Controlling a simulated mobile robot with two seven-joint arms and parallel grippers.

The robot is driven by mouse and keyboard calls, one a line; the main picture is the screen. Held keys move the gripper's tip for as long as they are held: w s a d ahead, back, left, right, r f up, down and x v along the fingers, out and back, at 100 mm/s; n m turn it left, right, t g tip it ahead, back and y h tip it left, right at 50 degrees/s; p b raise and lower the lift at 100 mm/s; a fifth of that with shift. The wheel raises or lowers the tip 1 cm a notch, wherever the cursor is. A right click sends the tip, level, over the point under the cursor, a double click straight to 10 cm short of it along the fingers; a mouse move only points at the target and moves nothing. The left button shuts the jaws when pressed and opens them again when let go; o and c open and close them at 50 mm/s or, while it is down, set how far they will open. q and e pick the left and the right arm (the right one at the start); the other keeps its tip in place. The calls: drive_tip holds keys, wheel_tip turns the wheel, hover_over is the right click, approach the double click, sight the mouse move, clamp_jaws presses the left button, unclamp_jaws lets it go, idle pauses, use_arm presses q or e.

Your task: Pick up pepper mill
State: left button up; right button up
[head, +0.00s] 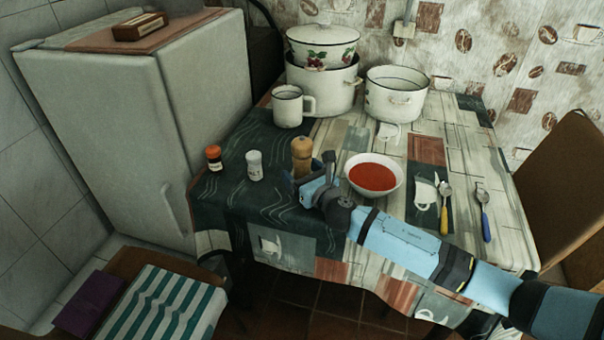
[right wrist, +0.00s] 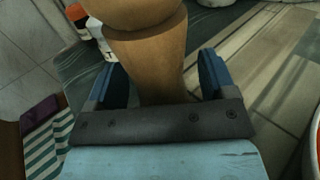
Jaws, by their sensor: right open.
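The wooden pepper mill (head: 302,157) stands upright on the table, left of the soup bowl. Its lower part is hidden by my right gripper in the head view. My right gripper (head: 309,178) is open, right at the mill's lower body. In the right wrist view the mill (right wrist: 150,55) stands between the two blue fingers of my right gripper (right wrist: 158,82), with a visible gap at least on the right side. My left gripper is not in view.
A white shaker (head: 254,165) and an orange-capped spice jar (head: 214,158) stand left of the mill. A bowl of red soup (head: 374,176) is close on its right. A white mug (head: 291,106) and enamel pots (head: 397,95) stand behind. Two spoons lie at the right.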

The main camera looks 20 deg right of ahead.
sight(307, 157)
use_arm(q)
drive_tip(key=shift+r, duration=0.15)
use_arm(e)
drive_tip(key=shift+c, duration=0.2)
drive_tip(key=c, duration=1.1)
drive_tip(key=shift+o, duration=0.2)
wheel_tip(307, 157, up, 6)
drive_tip(key=p, duration=0.3)
wheel_tip(307, 157, up, 13)
drive_tip(key=p, duration=0.4)
drive_tip(key=shift+r, duration=0.1)
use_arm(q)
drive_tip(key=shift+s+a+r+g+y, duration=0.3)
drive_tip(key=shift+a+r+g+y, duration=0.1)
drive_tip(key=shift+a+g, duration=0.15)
use_arm(e)
drive_tip(key=shift+r, duration=0.45)
